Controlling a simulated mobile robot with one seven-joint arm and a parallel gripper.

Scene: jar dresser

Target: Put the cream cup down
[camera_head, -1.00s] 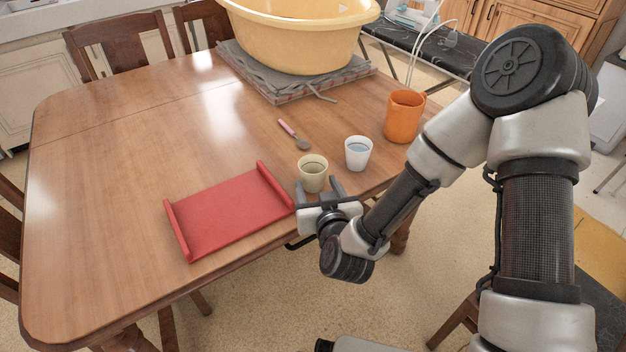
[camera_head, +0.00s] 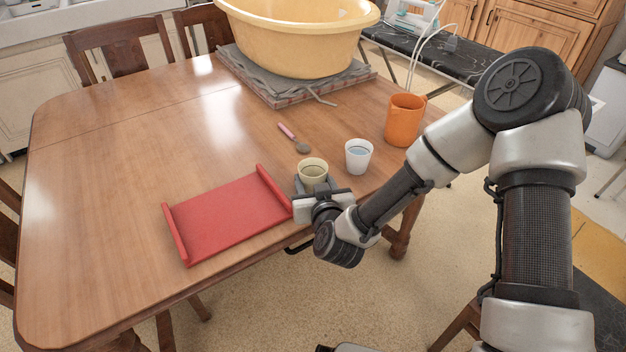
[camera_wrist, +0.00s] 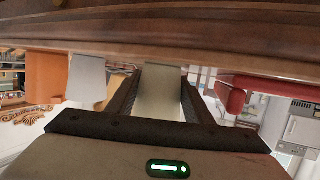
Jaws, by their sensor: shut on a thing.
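The cream cup (camera_head: 313,171) is upright near the front edge of the table, between the red tray and the white cup. My gripper (camera_head: 315,184) reaches in from the table's front edge and is shut on it. In the wrist view the cream cup (camera_wrist: 160,92) sits between the two dark fingers of my gripper (camera_wrist: 160,98). Its lower part is partly hidden by my gripper in the head view. I cannot tell whether its base touches the table (camera_head: 120,190).
A red tray (camera_head: 225,215) lies just left of the cup. A white cup (camera_head: 358,156) and an orange mug (camera_head: 403,120) stand to the right. A pink-handled spoon (camera_head: 293,137) lies behind. A yellow basin (camera_head: 295,45) rests on folded cloth at the back. The table's left side is clear.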

